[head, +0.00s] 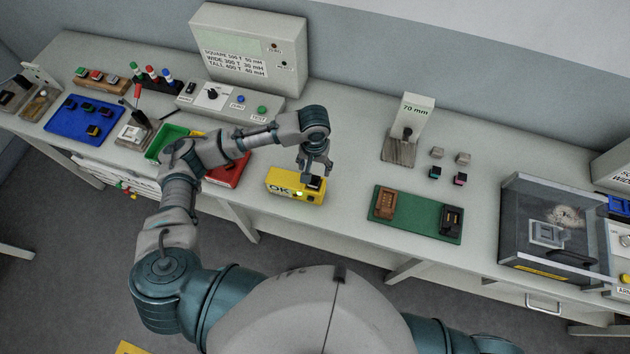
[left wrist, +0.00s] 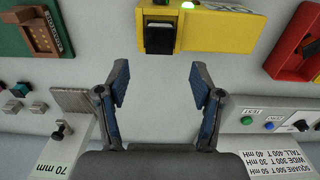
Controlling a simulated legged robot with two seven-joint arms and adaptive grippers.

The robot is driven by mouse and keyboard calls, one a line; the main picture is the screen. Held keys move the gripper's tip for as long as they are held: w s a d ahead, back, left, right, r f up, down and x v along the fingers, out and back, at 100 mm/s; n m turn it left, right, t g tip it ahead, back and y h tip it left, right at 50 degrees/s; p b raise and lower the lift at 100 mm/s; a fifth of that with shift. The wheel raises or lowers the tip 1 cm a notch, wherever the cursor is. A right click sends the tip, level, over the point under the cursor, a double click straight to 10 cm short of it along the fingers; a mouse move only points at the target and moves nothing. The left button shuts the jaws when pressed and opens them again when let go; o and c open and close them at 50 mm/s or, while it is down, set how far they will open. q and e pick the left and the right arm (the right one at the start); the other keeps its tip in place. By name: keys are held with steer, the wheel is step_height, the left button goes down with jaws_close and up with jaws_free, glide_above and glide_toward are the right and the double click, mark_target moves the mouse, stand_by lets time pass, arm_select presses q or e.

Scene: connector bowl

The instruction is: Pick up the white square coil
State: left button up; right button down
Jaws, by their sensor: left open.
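A small black block with a pale white band (left wrist: 160,38) sits in the yellow OK fixture (head: 283,184). It also shows in the head view (head: 315,183). It may be the white square coil, but I cannot tell for certain. The fixture shows in the left wrist view (left wrist: 225,32) with a green light lit. My left gripper (head: 315,168) is above the block in the head view, fingers pointing down. In the left wrist view its fingers (left wrist: 158,82) are open and empty, with the block ahead of the gap. My right gripper is out of view.
A green board (head: 412,217) with a brown and a black part lies to the right. A red tray (head: 228,170) is close on the left. Small blocks (head: 437,153) stand near the 70 mm post (head: 411,118). A clear-walled box (head: 520,225) is at far right.

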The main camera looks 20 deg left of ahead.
mark_target(313, 179)
arm_select(q)
steer(key=shift+s+a+f, duration=0.15)
steer(key=shift+a+f, duration=0.15)
steer(key=shift+f, duration=0.4)
steer(key=f, duration=0.3)
steer(key=shift+s+d+f+p, duration=0.15)
steer(key=shift+s+f+p, duration=0.1)
steer(key=shift+f+p, duration=0.1)
steer(key=shift+d+f, duration=0.15)
steer(key=shift+f, duration=0.1)
steer(key=shift+d, duration=0.2)
steer(key=c, duration=0.5)
steer(key=shift+a, duration=0.2)
steer(key=c, duration=0.7)
steer(key=shift+a+f, duration=0.1)
steer(key=shift+a, duration=0.05)
jaws_close()
